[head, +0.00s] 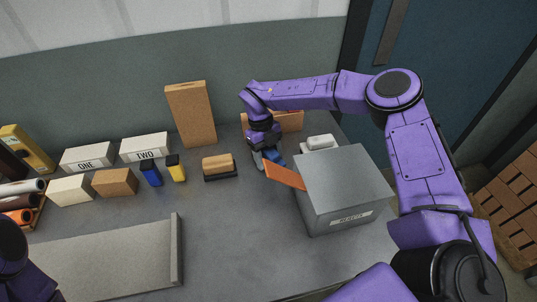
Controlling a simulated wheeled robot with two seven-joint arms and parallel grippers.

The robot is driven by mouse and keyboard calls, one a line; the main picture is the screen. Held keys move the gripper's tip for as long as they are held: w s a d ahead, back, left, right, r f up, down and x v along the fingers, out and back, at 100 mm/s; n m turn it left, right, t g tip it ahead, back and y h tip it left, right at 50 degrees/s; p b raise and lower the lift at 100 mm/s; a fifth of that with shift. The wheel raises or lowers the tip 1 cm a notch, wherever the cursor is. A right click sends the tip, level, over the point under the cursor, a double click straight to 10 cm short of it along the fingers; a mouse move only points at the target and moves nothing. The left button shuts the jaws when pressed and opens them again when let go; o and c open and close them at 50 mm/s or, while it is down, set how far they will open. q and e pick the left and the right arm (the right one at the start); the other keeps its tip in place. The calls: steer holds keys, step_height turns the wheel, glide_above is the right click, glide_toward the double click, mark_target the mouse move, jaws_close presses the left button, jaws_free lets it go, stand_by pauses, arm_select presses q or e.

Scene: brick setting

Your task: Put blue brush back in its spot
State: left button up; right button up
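My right gripper (265,159) points down at the back of the table, between the wooden brush and the grey box. A blue thing (273,155), which looks like the blue brush, shows right at its fingers. The fingers and the arm hide much of it, and I cannot tell whether they are closed on it. A purple part of my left arm shows at the lower left edge; its gripper is out of view.
A wooden brush (218,164), a yellow block (176,168) and a blue block (151,173) stand to the left. A tall brown block (191,114) stands behind. The middle table is clear.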

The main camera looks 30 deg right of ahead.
steer(key=o, duration=0.6)
steer(key=shift+f, duration=0.1)
steer(key=o, duration=0.4)
steer(key=shift+r, duration=0.3)
steer(key=b+v, duration=0.1)
steer(key=v, duration=1)
steer(key=shift+w+a+r+b, duration=0.1)
steer(key=shift+w+r+b, duration=0.05)
steer(key=shift+r+b, duration=0.25)
